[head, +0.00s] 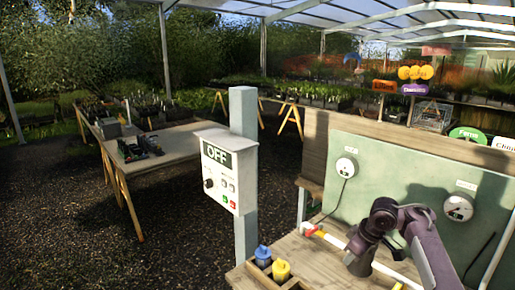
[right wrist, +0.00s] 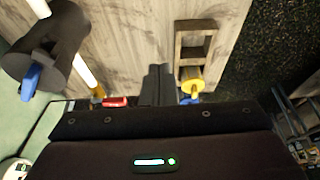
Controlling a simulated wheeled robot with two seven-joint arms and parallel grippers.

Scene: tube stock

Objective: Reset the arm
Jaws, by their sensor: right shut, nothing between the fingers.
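My right arm comes in from the lower right in the head view. Its gripper (head: 359,265) is over the wooden bench. In the right wrist view the two dark fingers (right wrist: 157,84) are together with nothing between them. They are apart from the wooden holder (right wrist: 177,45) with its square openings. A yellow piece (right wrist: 192,88) and a blue piece (right wrist: 188,100) show at the holder's end. My left gripper is in neither view.
A white pipe (head: 331,239) with red and yellow parts lies on the bench near my right arm. A post carries a control box (head: 222,170) reading OFF. A green panel (head: 395,172) with white gauges stands behind the bench. A table (head: 165,150) stands at left.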

